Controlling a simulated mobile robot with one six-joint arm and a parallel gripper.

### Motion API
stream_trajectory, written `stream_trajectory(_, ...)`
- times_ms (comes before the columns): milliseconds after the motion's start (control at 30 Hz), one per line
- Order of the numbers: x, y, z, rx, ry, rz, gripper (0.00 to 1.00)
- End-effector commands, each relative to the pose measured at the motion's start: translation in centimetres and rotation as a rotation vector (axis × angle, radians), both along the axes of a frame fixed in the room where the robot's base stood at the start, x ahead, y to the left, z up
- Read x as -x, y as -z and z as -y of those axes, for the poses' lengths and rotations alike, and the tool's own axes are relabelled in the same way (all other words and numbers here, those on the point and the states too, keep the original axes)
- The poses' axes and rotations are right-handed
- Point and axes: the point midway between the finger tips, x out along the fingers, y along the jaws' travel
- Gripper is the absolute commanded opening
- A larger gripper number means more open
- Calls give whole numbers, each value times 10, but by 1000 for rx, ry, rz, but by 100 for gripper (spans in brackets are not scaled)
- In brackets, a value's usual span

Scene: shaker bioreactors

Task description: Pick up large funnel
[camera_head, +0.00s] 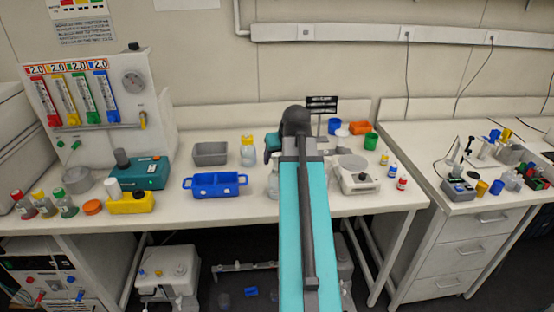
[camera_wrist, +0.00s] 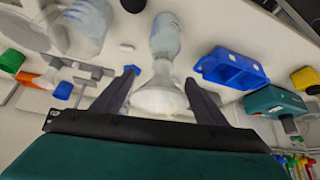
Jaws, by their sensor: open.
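A pale, translucent funnel (camera_wrist: 158,100) shows between my fingers in the wrist view, its wide end nearer the camera. Its narrow end points at a clear bottle (camera_wrist: 165,38) and appears to sit in the bottle's neck; I cannot tell for sure. My gripper (camera_wrist: 160,77) is open, with one dark finger on each side of the funnel. Whether either finger touches it is unclear. In the head view my arm hides the funnel, and a bottle (camera_head: 273,182) shows partly beside the arm.
A blue tray (camera_head: 215,185) and a grey tray (camera_head: 210,153) stand left of the arm, with a yellow-topped bottle (camera_head: 248,152) close by. A white balance-like device (camera_head: 358,180) stands to the right. Bare bench (camera_head: 250,205) lies in front of the trays.

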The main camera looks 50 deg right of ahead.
Motion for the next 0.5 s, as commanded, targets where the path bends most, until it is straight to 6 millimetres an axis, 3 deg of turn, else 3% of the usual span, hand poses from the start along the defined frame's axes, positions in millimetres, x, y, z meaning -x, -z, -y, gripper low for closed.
stream_trajectory(500, -5, 6, 2, 0, 1, 0, 66)
